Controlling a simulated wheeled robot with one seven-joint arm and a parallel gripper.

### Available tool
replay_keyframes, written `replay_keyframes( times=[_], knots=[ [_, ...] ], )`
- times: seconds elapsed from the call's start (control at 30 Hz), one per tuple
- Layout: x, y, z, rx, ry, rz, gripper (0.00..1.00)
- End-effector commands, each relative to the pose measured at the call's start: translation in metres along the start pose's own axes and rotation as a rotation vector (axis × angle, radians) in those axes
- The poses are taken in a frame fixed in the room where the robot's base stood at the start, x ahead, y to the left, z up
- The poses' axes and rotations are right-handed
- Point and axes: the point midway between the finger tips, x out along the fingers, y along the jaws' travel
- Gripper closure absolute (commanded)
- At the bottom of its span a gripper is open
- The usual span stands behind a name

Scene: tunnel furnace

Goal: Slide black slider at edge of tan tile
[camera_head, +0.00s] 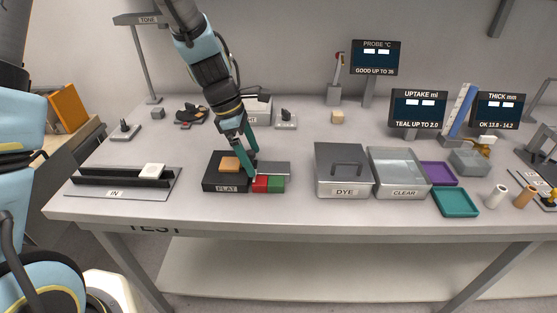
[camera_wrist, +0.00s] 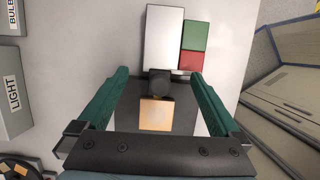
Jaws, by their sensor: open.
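The tan tile (camera_head: 229,164) lies on the black block labelled FLAT (camera_head: 226,185). In the wrist view the tan tile (camera_wrist: 157,115) is low in the middle, between my fingers. A dark rounded piece, apparently the black slider (camera_wrist: 160,83), stands at the tile's edge, on the side of a silver plate (camera_wrist: 165,40). My gripper (camera_wrist: 160,74) is open, with one teal finger on each side of the slider and tile. In the head view my gripper (camera_head: 247,163) is at the block's right side and hides the slider.
A red block (camera_head: 260,184) and green block (camera_head: 276,184) sit beside the silver plate, close to my fingers. The IN rack (camera_head: 122,184) with a white tile is at left. The DYE box (camera_head: 343,170) and CLEAR tray (camera_head: 404,192) stand at right. Bare table lies between.

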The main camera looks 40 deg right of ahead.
Motion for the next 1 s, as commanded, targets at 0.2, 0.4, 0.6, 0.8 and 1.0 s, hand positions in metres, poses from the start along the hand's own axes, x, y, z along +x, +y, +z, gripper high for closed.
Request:
replay_keyframes(
  times=[0.2, 0.4, 0.6, 0.8, 1.0],
  knots=[
    [-0.006, 0.0, 0.001, 0.0, 0.0, 0.0, 0.0],
    [-0.03, 0.0, 0.002, 0.0, 0.0, 0.0, 0.0],
    [-0.052, 0.0, 0.002, -0.001, 0.0, 0.0, 0.0],
    [-0.071, 0.0, 0.001, -0.001, 0.0, 0.001, 0.0],
    [-0.07, 0.0, 0.0, 0.0, 0.0, 0.0, 0.0]
  ],
)
